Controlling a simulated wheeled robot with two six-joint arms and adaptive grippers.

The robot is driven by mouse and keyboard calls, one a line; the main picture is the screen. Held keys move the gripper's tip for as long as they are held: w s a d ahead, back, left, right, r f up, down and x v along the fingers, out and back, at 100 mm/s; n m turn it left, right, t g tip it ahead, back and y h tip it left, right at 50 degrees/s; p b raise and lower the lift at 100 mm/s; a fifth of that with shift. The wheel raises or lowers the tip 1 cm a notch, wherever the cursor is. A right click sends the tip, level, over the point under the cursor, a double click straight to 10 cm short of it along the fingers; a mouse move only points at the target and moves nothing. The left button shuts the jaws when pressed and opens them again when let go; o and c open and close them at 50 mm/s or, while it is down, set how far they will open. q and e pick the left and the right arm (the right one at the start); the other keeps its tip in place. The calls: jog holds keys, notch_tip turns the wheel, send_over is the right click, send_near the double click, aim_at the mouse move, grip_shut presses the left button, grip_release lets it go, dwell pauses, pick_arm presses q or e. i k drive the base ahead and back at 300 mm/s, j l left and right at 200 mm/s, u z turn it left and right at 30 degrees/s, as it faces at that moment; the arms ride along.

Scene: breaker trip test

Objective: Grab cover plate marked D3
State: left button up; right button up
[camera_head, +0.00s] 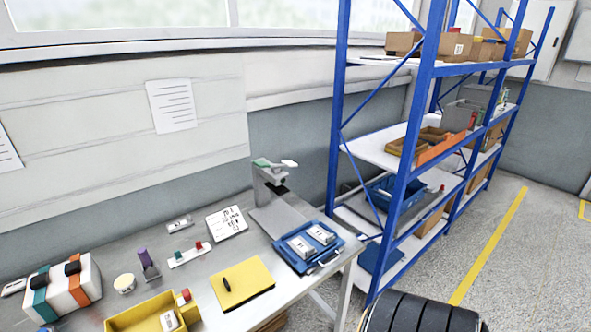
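No marking D3 can be read anywhere in the head view, so I cannot tell which thing is the cover plate. Two small white pieces with dark marks, a left one (301,246) and a right one (321,234), lie in a blue tray (283,254) at the table's right end. Another small white piece (169,321) lies in a yellow bin (135,313) at the bottom edge, partly cut off.
The grey table (215,262) also bears a yellow pad (258,279) with a dark object, a grey stand (278,214), a white sign (226,223), and a white box with coloured bands (71,291). Blue shelving (424,90) stands right of the table.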

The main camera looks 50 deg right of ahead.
aim_at(323, 238)
jog(key=z, duration=1.95)
jog(key=i+l+u, duration=0.1)
jog(key=u, duration=0.35)
jog(key=i+l+u, duration=0.1)
jog(key=l+u, duration=0.2)
jog(key=u, duration=0.2)
jog(key=i+l+u, duration=0.15)
jog(key=l, duration=0.65)
jog(key=i+l+u, duration=0.15)
jog(key=l, duration=0.7)
jog(key=l+u, duration=0.2)
jog(key=l, duration=0.65)
